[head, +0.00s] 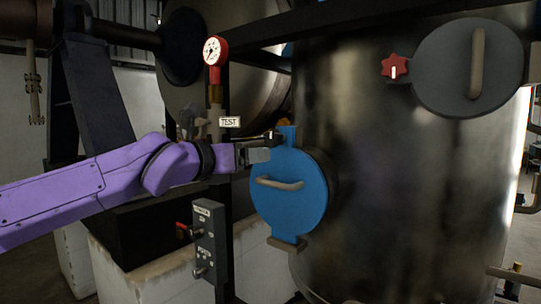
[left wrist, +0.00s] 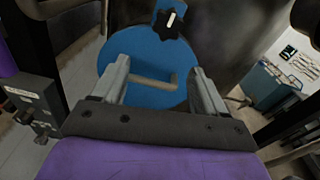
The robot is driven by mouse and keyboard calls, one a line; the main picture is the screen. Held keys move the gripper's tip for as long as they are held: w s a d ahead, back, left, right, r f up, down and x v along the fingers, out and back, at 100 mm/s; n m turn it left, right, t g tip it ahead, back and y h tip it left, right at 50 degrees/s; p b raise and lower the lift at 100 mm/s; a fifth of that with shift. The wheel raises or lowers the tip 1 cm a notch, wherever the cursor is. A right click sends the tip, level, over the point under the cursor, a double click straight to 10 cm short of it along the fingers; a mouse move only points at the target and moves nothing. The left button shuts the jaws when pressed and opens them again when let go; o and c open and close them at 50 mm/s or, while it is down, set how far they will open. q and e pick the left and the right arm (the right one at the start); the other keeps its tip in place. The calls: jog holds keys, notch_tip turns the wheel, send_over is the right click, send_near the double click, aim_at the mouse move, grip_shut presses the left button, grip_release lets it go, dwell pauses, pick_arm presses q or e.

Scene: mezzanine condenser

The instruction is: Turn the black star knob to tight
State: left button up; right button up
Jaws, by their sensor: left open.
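The black star knob (left wrist: 170,23) with a white pointer mark sits on the upper tab of a round blue cover (left wrist: 150,52) in the left wrist view. In the head view the blue cover (head: 300,198) is on the front of the dark tank, and the knob is a small dark shape (head: 274,134) beside my gripper's tip. My left gripper (head: 262,152) is near the blue tab. In the left wrist view the left gripper (left wrist: 160,68) is open, nothing between its fingers but the blue cover and its handle behind. The knob lies beyond the fingertips. My right gripper is not in view.
A red star knob (head: 394,67) sits by a grey round cover (head: 462,70) on the tank (head: 400,190). A gauge (head: 212,52) stands on a pipe above a TEST tag (head: 230,122). A grey switch box (head: 210,245) stands below my left arm. The cover's handle (head: 280,184) protrudes.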

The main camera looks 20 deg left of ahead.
aim_at(270, 137)
pick_arm(q)
jog(key=shift+t+h, duration=0.3)
jog(key=shift+t, duration=0.1)
jog(key=w+d+r+p, duration=0.1)
jog(key=w, duration=0.2)
jog(key=w+d+r+p, duration=0.1)
jog(key=w, duration=0.2)
jog(key=w+d+r+p, duration=0.1)
jog(key=w, duration=0.2)
jog(key=shift+c, duration=0.3)
jog(key=shift+r, duration=0.1)
jog(key=c, duration=1)
